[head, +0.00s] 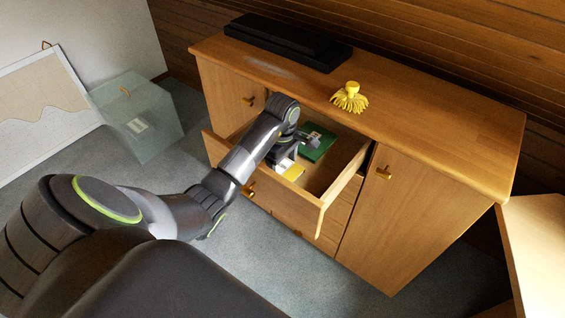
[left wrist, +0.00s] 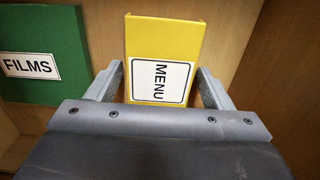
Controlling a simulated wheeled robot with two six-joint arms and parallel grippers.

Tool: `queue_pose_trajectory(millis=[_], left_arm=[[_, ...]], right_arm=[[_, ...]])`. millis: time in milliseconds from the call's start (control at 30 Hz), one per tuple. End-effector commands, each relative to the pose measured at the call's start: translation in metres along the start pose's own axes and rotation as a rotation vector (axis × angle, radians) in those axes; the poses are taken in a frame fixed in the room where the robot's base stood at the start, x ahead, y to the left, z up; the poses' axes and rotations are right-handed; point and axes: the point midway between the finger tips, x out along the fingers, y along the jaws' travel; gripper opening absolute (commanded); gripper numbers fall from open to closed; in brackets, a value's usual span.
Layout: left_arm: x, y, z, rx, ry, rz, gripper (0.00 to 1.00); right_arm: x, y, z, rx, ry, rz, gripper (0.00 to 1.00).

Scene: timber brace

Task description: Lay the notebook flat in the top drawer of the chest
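A yellow notebook (left wrist: 165,40) labelled MENU lies between my left gripper's fingers in the left wrist view; its lower end is hidden behind the gripper. In the head view the yellow notebook (head: 293,172) shows partly inside the pulled-out top drawer (head: 270,191). It looks flat, but I cannot tell whether it touches the drawer floor. My left gripper (left wrist: 162,78) reaches down into the drawer, also seen in the head view (head: 298,152). Its fingers stand wide apart, one beside each long edge of the notebook, with little or no gap. My right gripper is out of view.
A green book (head: 318,143) labelled FILMS (left wrist: 35,60) lies in the drawer beside the yellow one. The wooden chest (head: 440,125) carries a black flat object (head: 285,42) and a yellow tasselled thing (head: 350,98) on top. A translucent box (head: 135,120) stands left. A pale table (head: 535,240) is right.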

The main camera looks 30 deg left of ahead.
Motion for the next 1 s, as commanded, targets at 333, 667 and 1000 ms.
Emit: queue_pose_trajectory(millis=[333,667,1000], left_arm=[[-0.001,0.000,0.000,0.000,0.000,0.000,0.85],[-0.024,0.001,-0.001,0.002,0.002,0.005,0.85],[-0.076,0.000,0.000,0.000,0.000,0.001,0.85]], right_arm=[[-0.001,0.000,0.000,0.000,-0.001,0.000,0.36],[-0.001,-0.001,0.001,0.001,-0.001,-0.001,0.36],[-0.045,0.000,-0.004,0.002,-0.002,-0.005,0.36]])
